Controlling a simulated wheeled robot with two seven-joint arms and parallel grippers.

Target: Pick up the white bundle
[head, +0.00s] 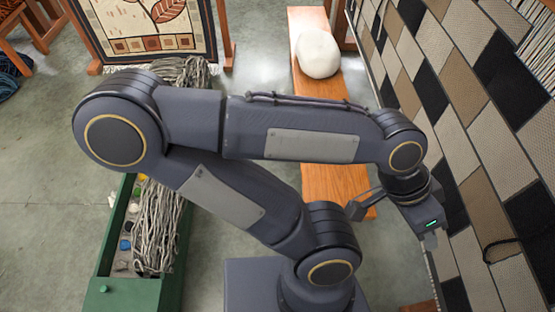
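The white bundle (318,53) is a rounded, smooth-looking white lump. It rests on the far part of a long orange-brown wooden bench (335,185), and nothing holds it. One arm of mine crosses the middle of the view, and I take it for my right arm. Its gripper (400,212) is beside the near part of the bench, well short of the bundle and to its lower right. The gripper is seen from above and behind, so its fingers are not clear. My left gripper is not in view.
A green crate (104,290) with grey yarn (158,225) stands at left, partly behind my arm. A framed woven rug (150,42) stands at the back left. A large patchwork panel (455,95) rises along the right, close to the gripper.

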